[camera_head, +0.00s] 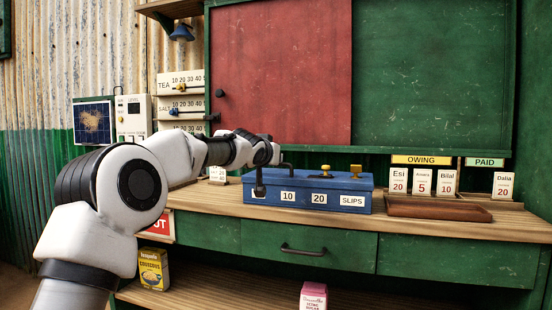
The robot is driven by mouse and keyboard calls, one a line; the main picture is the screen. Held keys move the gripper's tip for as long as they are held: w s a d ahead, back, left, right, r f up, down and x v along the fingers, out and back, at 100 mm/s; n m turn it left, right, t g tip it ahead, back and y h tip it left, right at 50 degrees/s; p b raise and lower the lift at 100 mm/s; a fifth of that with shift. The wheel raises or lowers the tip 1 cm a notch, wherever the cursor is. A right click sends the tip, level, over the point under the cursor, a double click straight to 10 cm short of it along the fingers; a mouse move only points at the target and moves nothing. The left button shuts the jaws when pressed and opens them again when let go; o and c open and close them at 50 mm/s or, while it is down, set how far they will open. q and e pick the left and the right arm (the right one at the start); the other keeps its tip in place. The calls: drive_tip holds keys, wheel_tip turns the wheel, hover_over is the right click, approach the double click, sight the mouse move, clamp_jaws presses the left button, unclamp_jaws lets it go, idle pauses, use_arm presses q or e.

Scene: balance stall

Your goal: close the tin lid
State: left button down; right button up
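The blue tin (330,200) stands on the wooden counter, with labels 10, 20 and SLIPS on its front. Its blue top looks flat and level, but I cannot tell whether the lid is fully down. Two brass pieces (326,172) show on top of the tin. My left gripper (260,189) points down at the tin's left front corner, touching it or just in front of it. Its fingers are seen side-on and partly overlap, so their opening is unclear. A dark bent part (286,167) shows just right of it, over the tin's top. My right gripper is out of view.
A brown wooden tray (440,214) lies right of the tin. A green drawer (306,254) is below the counter. A yellow couscous box (153,268) and pink box (313,296) are on the lower shelf.

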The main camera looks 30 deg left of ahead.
use_arm(q)
drive_tip(key=r+p, duration=0.2)
drive_tip(key=w+r+p, duration=0.1)
drive_tip(key=r+p, duration=0.1)
drive_tip(key=p, duration=0.1)
drive_tip(key=shift+a+r, duration=0.1)
drive_tip(key=shift+r, duration=0.1)
drive_tip(key=s+d+f+b, duration=0.2)
drive_tip(key=s+b, duration=0.6)
drive_tip(key=s, duration=0.1)
drive_tip(key=shift+s+d, duration=0.15)
drive_tip(key=shift+s, duration=0.25)
